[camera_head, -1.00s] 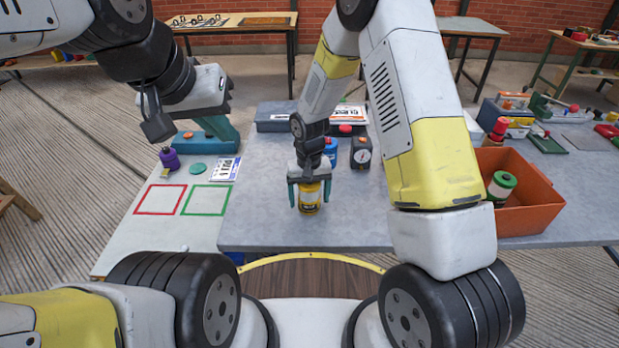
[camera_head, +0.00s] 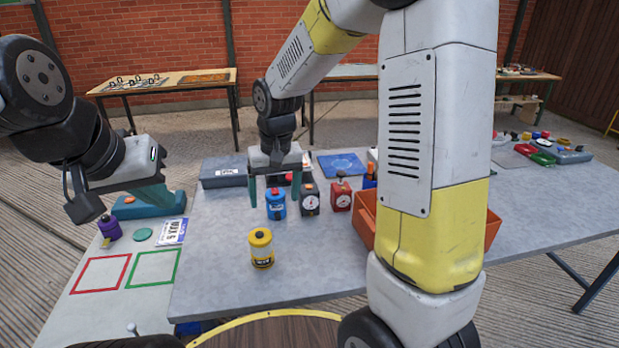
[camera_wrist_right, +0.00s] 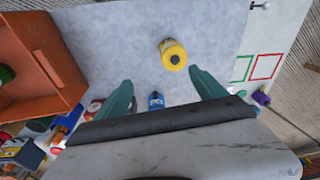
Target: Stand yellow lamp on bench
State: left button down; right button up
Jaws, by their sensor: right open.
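The yellow lamp (camera_head: 261,250), with a yellow cap and a dark label band, stands upright on the grey bench (camera_head: 215,275) near its front edge. It stands free of both grippers. In the right wrist view the yellow lamp (camera_wrist_right: 173,55) shows from above, ahead of the fingers. My right gripper (camera_head: 274,192) is open and empty, behind and above the lamp. Its teal fingers (camera_wrist_right: 160,86) are spread in the wrist view. My left gripper (camera_head: 145,190) is at the left over a teal box; its finger opening cannot be made out.
A blue bottle (camera_head: 276,207) stands beneath the right fingers, beside a black gauge (camera_head: 310,201) and a red gauge (camera_head: 341,194). An orange bin (camera_head: 364,217) stands right, partly behind my arm. A side table with red (camera_head: 101,273) and green (camera_head: 153,268) squares is at left.

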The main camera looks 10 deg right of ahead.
jog(key=s+d+r+t, duration=0.2)
jog(key=s+d+r, duration=0.3)
jog(key=s+r, duration=0.2)
jog(key=s+d+r+m+t+y, duration=0.1)
jog(key=s+d+r, duration=0.4)
jog(key=s, duration=0.5)
notch_tip(320, 180, up, 2)
jog(key=shift+s+t, duration=0.2)
jog(key=shift+t, duration=0.7)
